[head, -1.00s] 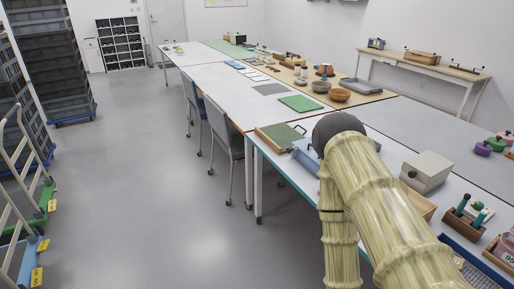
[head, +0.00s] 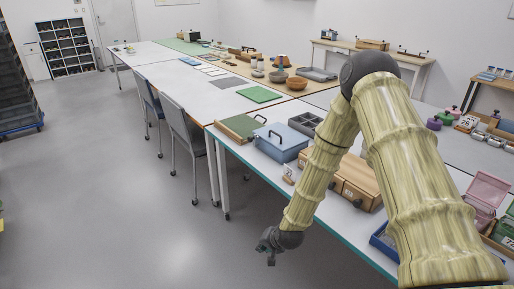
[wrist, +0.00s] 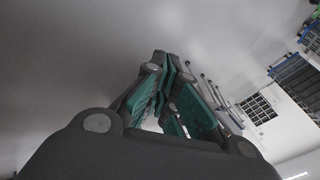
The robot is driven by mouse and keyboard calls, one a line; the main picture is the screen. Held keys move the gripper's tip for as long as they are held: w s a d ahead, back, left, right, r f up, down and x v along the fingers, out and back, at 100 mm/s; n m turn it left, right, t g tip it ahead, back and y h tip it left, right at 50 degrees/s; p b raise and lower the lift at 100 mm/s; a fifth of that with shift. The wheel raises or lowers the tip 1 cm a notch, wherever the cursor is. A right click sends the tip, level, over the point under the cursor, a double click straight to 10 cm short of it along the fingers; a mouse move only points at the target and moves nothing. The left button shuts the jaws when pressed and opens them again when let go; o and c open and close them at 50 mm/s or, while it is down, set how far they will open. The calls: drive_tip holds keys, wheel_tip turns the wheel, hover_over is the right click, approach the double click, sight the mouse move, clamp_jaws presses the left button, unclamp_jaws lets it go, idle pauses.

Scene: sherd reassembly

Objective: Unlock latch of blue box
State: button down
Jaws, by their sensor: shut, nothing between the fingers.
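The blue box (head: 281,143) stands on the near table in the head view, lid down, with a dark handle on top. Its latch is too small to make out. My gripper (head: 269,257) hangs off the table's front edge, over the floor, lower and nearer than the box, apart from it. In the wrist view my gripper (wrist: 168,80) shows its teal-padded fingers shut with nothing held. The box does not show in the wrist view.
A green-topped case (head: 239,127) stands left of the blue box, a dark compartment tray (head: 306,123) behind it. A wooden box (head: 357,183) stands to its right, partly behind my arm. Chairs (head: 186,135) line the table's left side. Open floor (head: 110,200) lies left.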

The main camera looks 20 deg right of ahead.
drive_tip(key=w+d+r+m+t+b, duration=0.1)
drive_tip(key=w+d+r, duration=0.3)
drive_tip(key=w+r, duration=0.4)
drive_tip(key=w+d+r+m+t+b, duration=0.1)
drive_tip(key=w+d+r+m+t, duration=0.2)
drive_tip(key=w+r, duration=0.6)
drive_tip(key=w+d+r+m+t+b, duration=0.1)
drive_tip(key=w+d+r+m+t, duration=0.1)
drive_tip(key=w+d+r, duration=0.3)
drive_tip(key=w+r+m, duration=0.1)
drive_tip(key=w+r, duration=0.2)
drive_tip(key=w, duration=0.2)
drive_tip(key=shift+r+b, duration=0.2)
drive_tip(key=shift+b, duration=0.15)
drive_tip(key=shift+d, duration=0.1)
drive_tip(key=x, duration=1.2)
drive_tip(key=shift+w+r+p, duration=0.2)
drive_tip(key=shift+r+p, duration=0.15)
drive_tip(key=shift+w+a+f, duration=0.1)
drive_tip(key=shift+w+a, duration=0.1)
drive_tip(key=shift+w, duration=0.7)
